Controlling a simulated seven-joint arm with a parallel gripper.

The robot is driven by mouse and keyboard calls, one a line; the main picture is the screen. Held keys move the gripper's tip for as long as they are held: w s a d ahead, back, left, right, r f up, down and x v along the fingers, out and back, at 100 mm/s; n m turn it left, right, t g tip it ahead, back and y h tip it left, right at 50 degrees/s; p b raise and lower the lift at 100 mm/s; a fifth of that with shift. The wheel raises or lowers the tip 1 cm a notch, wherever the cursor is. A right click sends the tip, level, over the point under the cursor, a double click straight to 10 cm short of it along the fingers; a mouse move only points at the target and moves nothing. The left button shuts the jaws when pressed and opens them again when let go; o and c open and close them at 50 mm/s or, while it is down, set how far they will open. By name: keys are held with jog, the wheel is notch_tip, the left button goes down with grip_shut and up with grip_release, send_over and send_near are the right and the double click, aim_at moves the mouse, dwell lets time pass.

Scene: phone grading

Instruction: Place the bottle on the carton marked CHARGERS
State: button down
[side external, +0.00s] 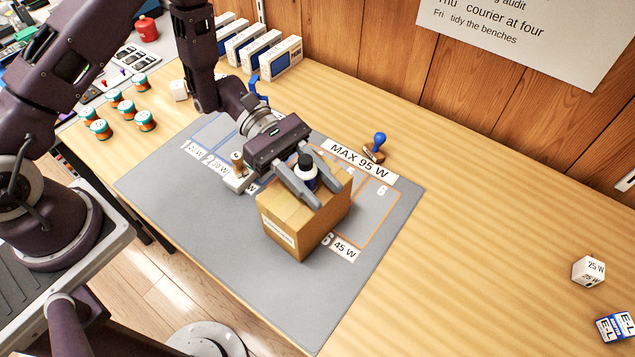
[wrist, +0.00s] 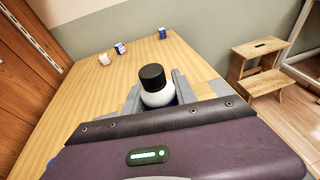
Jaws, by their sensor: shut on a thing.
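A small bottle (side external: 305,179) with a black cap and a white and dark blue body is between the fingers of my gripper (side external: 316,190), which is shut on it. The bottle is upright at the top of a brown carton (side external: 290,226) on the grey mat. Whether its base touches the carton top cannot be told. A white label shows on the carton's left face, too small to read. In the wrist view the bottle (wrist: 156,86) stands between the finger ends, its lower part hidden by my gripper.
The grey mat (side external: 150,180) has numbered outlines and a MAX 95 W strip (side external: 360,158). A blue-handled stamp (side external: 376,146) stands behind the carton. The right table area is mostly clear.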

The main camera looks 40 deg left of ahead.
jog(key=shift+f, duration=0.1)
jog(key=c, duration=1)
grip_release()
